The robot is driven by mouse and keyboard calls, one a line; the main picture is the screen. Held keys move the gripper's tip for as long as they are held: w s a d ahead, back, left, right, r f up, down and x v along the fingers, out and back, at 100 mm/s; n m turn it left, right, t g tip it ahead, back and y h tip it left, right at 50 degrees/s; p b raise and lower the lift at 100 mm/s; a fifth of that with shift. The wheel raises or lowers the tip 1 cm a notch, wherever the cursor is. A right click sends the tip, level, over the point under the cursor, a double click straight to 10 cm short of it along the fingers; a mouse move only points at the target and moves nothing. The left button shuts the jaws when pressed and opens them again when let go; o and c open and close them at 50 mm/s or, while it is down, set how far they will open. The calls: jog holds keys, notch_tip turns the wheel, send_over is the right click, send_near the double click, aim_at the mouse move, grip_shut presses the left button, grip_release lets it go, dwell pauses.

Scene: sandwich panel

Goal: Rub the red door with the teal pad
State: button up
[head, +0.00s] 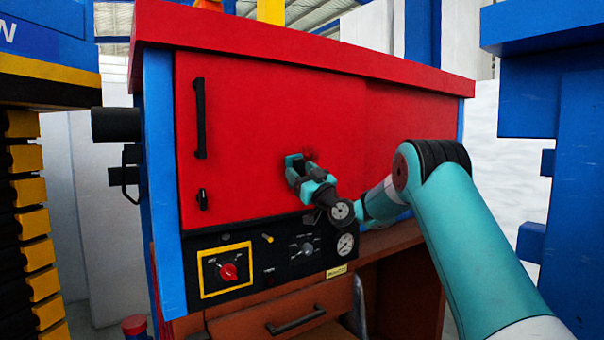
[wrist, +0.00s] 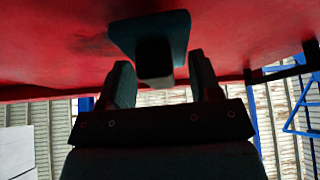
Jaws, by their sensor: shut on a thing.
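The red door (head: 260,120) is the upright front panel of the cabinet, with a black vertical handle (head: 200,118) at its left and a small black latch (head: 202,199) below. My gripper (head: 298,172) is at the door's lower middle, shut on the teal pad (head: 293,160). The pad also shows in the wrist view (wrist: 150,35), between the fingers (wrist: 165,88), its far face at or very near the red surface. I cannot tell for certain whether it touches. A dark smudge (head: 309,154) shows on the door just right of the pad; a dark patch also shows in the wrist view (wrist: 92,42).
Below the door is a black control panel (head: 262,285) with a red knob (head: 229,272) and a gauge (head: 345,244). A drawer (head: 280,325) lies under it. A rack with yellow slats (head: 30,220) stands left, a blue structure (head: 570,180) right.

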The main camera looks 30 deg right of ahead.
jog(key=shift+w+p, duration=0.4)
jog(key=shift+w, duration=0.5)
